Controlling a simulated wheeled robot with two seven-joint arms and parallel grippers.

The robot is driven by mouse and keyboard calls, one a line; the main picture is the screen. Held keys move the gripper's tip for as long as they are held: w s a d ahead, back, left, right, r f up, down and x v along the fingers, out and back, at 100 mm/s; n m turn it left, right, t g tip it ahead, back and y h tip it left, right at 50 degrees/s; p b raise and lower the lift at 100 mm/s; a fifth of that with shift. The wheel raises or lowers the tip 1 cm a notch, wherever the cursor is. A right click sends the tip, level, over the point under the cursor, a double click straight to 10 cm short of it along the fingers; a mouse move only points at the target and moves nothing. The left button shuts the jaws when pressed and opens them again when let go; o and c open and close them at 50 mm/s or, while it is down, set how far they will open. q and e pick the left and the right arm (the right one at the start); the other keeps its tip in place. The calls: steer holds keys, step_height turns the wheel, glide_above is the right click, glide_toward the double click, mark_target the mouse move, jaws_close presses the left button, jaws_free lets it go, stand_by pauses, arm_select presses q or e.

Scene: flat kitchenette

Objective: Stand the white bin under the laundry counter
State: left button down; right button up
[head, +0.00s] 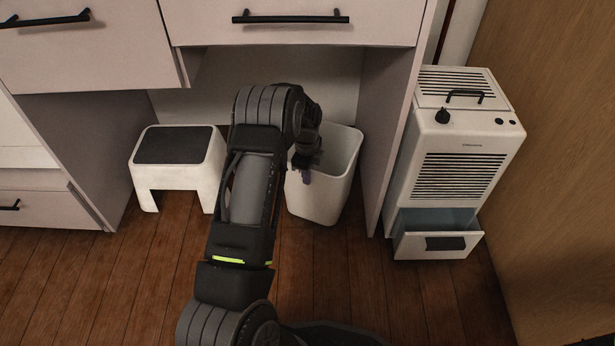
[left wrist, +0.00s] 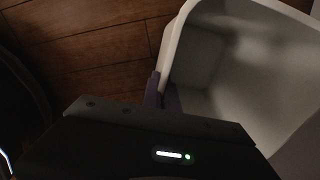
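The white bin (head: 328,196) is in the open space under the laundry counter (head: 285,35), between a step stool and the right side panel. It looks nearly upright, with its open top facing up; I cannot tell whether its base rests fully on the floor. My left gripper (head: 304,174) is at the bin's left rim, its fingers on either side of the wall and closed on it. In the left wrist view the fingers (left wrist: 163,95) meet the bin's rim (left wrist: 172,45), and the pale inside of the bin shows on the right. My right gripper is not in view.
A white step stool (head: 180,160) with a dark top stands left of my arm under the counter. The counter's right panel (head: 388,140) is close beside the bin. A white dehumidifier (head: 460,150) with an open lower drawer (head: 436,240) stands outside it. Wooden floor in front is clear.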

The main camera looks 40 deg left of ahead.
arm_select(q)
steer(key=shift+f, duration=0.1)
steer(key=c, duration=1.7)
jaws_free()
steer(key=r+p, duration=0.1)
steer(key=r, duration=0.3)
steer(key=r+p, duration=0.2)
steer(key=r, duration=0.2)
steer(key=r+p, duration=0.1)
steer(key=r, duration=0.3)
steer(key=shift+s+d+r, duration=0.1)
steer(key=shift+s, duration=0.15)
